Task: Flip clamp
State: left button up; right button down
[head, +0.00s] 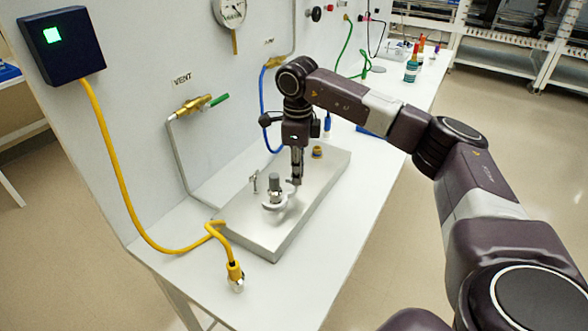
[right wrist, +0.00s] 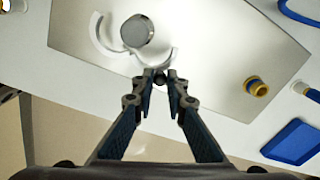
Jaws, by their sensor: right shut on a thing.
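The clamp (head: 269,206) is a pale, curved two-part ring low beside a grey round post (head: 274,182) on the metal block (head: 320,190). In the right wrist view the clamp (right wrist: 97,38) spreads open as two arcs around part of the post (right wrist: 137,31). My right gripper (head: 296,182) points down at the clamp's right side. In the right wrist view the right gripper (right wrist: 160,78) has its fingertips closed together at the end of the nearer arc, shut on the clamp. The fingertips hide that end. My left gripper is out of view.
A brass fitting (head: 317,152) stands on the block's far part. A small T-shaped metal piece (head: 254,182) stands left of the post. A yellow hose (head: 125,205) ends on the bench in front. The white panel rises at left. A blue hose (head: 263,112) hangs behind.

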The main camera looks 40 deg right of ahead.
jog(key=shift+s+r+m, duration=0.1)
jog(key=shift+s+m, duration=0.3)
jog(key=shift+m, duration=0.7)
jog(key=c, duration=1.9)
grip_release()
jog(key=shift+s, duration=0.1)
jog(key=shift+c, duration=0.2)
notch_tip(320, 180, up, 12)
jog(key=shift+s+a, duration=0.15)
jog(key=shift+a, duration=0.05)
